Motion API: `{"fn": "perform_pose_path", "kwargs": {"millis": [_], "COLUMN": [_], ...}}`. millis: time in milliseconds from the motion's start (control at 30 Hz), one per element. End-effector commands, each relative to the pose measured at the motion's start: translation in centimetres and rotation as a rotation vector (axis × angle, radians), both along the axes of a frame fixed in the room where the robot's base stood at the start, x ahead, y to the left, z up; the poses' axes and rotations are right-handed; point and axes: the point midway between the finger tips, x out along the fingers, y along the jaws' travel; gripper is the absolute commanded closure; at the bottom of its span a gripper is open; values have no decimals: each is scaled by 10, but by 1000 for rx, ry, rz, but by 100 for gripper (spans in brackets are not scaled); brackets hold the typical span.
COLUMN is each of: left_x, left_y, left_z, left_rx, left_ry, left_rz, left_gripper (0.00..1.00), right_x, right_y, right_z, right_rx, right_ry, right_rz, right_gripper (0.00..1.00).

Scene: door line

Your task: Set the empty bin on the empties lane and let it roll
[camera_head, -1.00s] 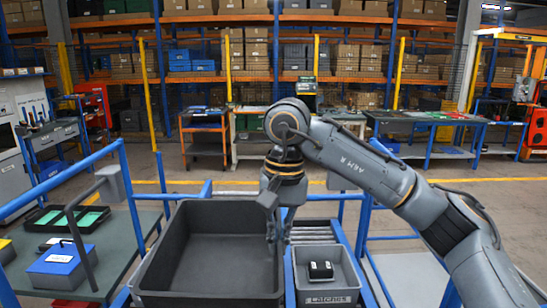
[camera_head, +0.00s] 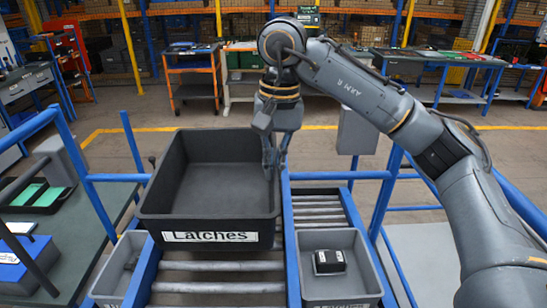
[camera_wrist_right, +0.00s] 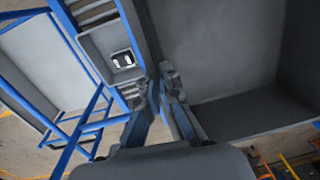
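The large dark grey bin (camera_head: 205,229), labelled "Latches", is empty. It is over the wide roller lane (camera_head: 217,287), whose rollers show in front of it. I cannot tell whether its base rests on the rollers. My right gripper (camera_head: 273,160) is at the bin's right wall in the head view. In the right wrist view, the two fingers of that gripper (camera_wrist_right: 164,100) are close together around the bin's wall, with the bin's inside (camera_wrist_right: 240,60) to the right. The fingertips' contact is partly hidden. My left gripper does not show.
A narrower roller lane (camera_head: 318,207) runs on the right, with a small grey bin (camera_head: 340,238) holding a black part (camera_head: 329,262). Another small grey bin (camera_head: 117,268) is at the left. Blue rails (camera_head: 340,175) frame the lanes. A dark green table (camera_head: 70,235) stands left.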

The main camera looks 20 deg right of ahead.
Motion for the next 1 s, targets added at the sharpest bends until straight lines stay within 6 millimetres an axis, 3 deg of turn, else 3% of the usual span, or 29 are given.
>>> {"fn": "perform_pose_path", "kwargs": {"millis": [233, 500, 1000], "left_x": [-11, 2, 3], "left_y": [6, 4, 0], "left_z": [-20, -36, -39], "left_rx": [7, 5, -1], "left_ry": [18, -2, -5], "left_rz": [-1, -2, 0], "left_gripper": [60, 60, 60], "right_x": [2, 3, 4], "right_y": [-1, -1, -2], "right_z": [-23, -50, -55], "right_rx": [1, 1, 2], "right_ry": [-2, -3, -4], "right_rz": [-2, -1, -1], "right_gripper": [100, 100, 100]}}
